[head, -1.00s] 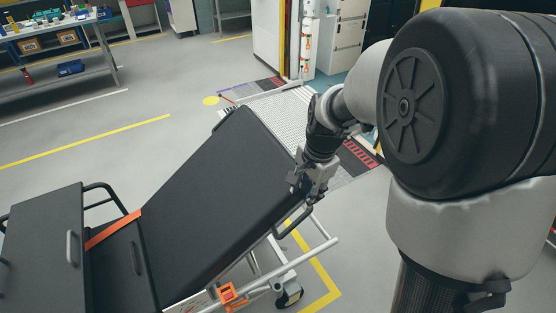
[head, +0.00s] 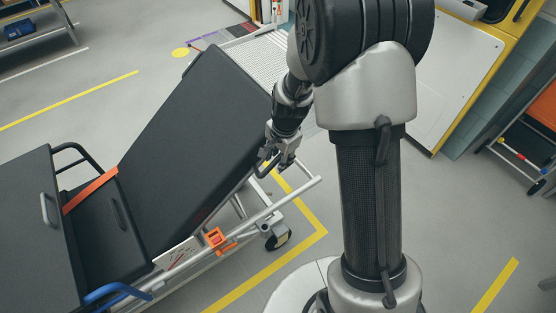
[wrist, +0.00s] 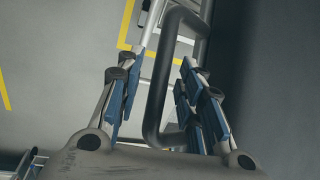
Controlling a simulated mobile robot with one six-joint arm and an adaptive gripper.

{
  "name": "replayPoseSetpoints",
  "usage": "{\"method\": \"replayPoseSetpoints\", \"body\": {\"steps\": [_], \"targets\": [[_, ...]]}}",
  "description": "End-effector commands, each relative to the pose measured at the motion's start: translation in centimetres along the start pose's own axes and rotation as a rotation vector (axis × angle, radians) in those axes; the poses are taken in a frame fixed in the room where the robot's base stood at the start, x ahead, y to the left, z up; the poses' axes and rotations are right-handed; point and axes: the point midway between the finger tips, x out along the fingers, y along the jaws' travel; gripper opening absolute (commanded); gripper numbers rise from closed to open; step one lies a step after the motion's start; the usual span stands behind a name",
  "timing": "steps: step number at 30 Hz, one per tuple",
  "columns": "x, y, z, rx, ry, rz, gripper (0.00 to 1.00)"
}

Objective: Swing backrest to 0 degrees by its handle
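The stretcher's black backrest (head: 205,140) is raised at a slant, its upper end toward the back of the head view. Its black loop handle (head: 264,168) sits on the backrest's right edge. My gripper (head: 280,162) is at this handle in the head view and partly hides it. In the wrist view the handle (wrist: 156,90) stands between the two blue-padded fingers of my gripper (wrist: 160,100). The fingers are apart, with visible gaps to the bar. The backrest also shows as a dark surface at the right of the wrist view (wrist: 270,80).
The stretcher frame (head: 260,217) has an orange clamp (head: 216,239) and a wheel (head: 278,238) below the backrest. An orange strap (head: 90,190) crosses the seat. A ramp (head: 255,60) lies behind.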

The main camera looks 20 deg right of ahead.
Motion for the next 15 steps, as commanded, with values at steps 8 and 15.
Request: {"method": "replayPoseSetpoints", "body": {"steps": [8, 15], "targets": [[0.51, -0.02, 0.0, 0.0, 0.0, -0.001, 0.35], [0.49, -0.01, 0.0, 0.0, 0.0, 0.0, 0.25]]}}
